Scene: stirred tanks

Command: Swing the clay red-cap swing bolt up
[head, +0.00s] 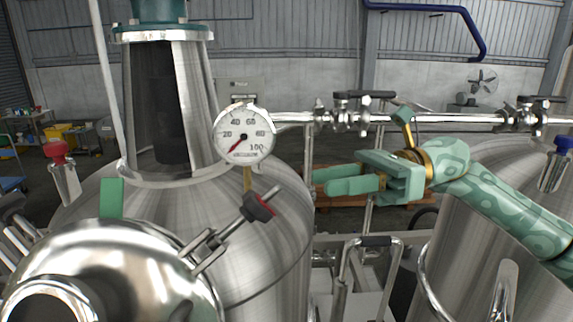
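A swing bolt with a dull red and black cap (262,204) leans out to the upper right from the shiny domed lid (115,262) at lower left. Its metal shank runs down to a fork at the lid's right edge, and it is tilted, not upright. My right gripper (323,180) points left, a short way right of the cap in the picture, apart from it. Its two fingers are spread with nothing visible between them. My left gripper does not show.
A pressure gauge (244,134) stands just above the bolt cap. A brighter red-capped fitting (60,166) is at left, and a green block (112,198) stands behind the lid. A steel pipe with valves (345,117) crosses above my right gripper. A second tank (470,240) is at right.

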